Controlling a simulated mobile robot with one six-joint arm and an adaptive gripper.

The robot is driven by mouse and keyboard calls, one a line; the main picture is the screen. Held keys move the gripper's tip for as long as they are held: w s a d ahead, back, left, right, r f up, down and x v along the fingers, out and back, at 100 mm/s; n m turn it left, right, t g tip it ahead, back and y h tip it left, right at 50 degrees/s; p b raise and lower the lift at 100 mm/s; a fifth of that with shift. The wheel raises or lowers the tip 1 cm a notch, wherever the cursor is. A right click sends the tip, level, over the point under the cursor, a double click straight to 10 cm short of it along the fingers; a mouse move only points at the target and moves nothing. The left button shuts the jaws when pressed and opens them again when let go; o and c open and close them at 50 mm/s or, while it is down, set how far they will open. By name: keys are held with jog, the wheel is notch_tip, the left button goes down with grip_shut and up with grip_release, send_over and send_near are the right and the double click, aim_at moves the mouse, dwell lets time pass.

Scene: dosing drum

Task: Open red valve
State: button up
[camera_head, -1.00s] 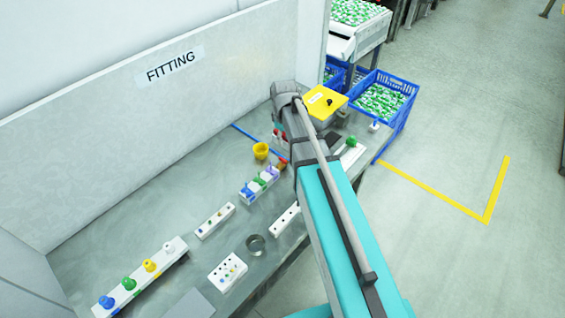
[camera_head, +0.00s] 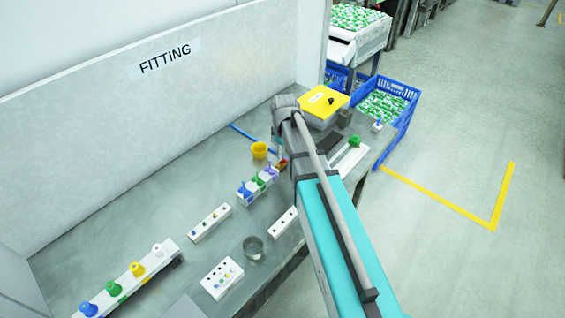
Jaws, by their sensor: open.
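My arm reaches from the lower right over the bench. My gripper (camera_head: 279,145) hangs below the grey wrist, small and mostly hidden, with its jaws open. A small red-brown part (camera_head: 281,163) shows on the bench just below it, at the left edge of the arm. The arm partly hides this part, and I cannot tell if it is the red valve or if the gripper touches it. A white rail (camera_head: 128,287) at the front left carries white, yellow, green and blue knobs; no red knob shows on it.
A yellow cup (camera_head: 259,150) and a rack with blue, green and purple pieces (camera_head: 257,186) stand left of the arm. White blocks and a metal ring (camera_head: 253,247) lie nearer. A yellow-lidded box (camera_head: 323,101) and blue crate (camera_head: 385,104) are beyond. Floor is clear at right.

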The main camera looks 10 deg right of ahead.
aim_at(283, 160)
jog(key=shift+f+b, duration=1.15)
jog(key=shift+f, duration=0.3)
